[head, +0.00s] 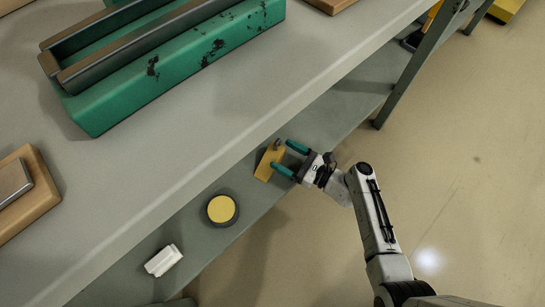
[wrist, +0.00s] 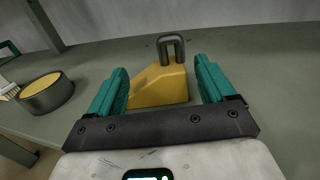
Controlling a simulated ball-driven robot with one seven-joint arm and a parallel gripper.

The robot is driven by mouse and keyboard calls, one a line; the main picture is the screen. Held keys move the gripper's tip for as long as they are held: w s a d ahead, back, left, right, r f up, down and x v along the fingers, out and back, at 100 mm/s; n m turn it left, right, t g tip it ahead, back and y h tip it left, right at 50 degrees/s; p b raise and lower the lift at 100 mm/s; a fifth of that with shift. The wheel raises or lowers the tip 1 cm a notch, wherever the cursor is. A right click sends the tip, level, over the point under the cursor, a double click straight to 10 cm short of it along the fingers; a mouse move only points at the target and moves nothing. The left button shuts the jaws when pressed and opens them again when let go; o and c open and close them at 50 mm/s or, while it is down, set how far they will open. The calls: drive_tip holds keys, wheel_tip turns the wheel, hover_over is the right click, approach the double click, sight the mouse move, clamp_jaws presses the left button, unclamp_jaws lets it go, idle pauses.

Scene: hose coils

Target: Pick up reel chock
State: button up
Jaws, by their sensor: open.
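The reel chock (head: 268,162) is a yellow wedge-shaped block with a dark loop handle on top. It rests on the lower grey shelf under the bench in the head view. In the wrist view the chock (wrist: 162,84) stands ahead, between my two teal fingers, with its handle upright at its taller right end. My gripper (head: 284,158) is open, its fingertips close to the chock. It also shows in the wrist view (wrist: 163,85), with a finger to each side of the block. Nothing is held. I cannot tell whether either finger touches the block.
A round dark container with a yellow top (head: 222,209) sits on the lower shelf, left of the chock. A white object (head: 163,260) lies farther left there. The bench top (head: 215,140) overhangs the shelf and carries a green machine (head: 170,60). A bench leg (head: 405,85) stands to the right.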

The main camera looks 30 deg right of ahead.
sight(277, 150)
drive_tip(key=b+x, duration=0.1)
drive_tip(key=x, duration=0.3)
drive_tip(key=shift+w+d+f+b, duration=0.1)
drive_tip(key=shift+w+f+b, duration=0.05)
drive_tip(key=shift+w+b, duration=0.2)
drive_tip(key=shift+s, duration=0.1)
clamp_jaws()
idle(0.3)
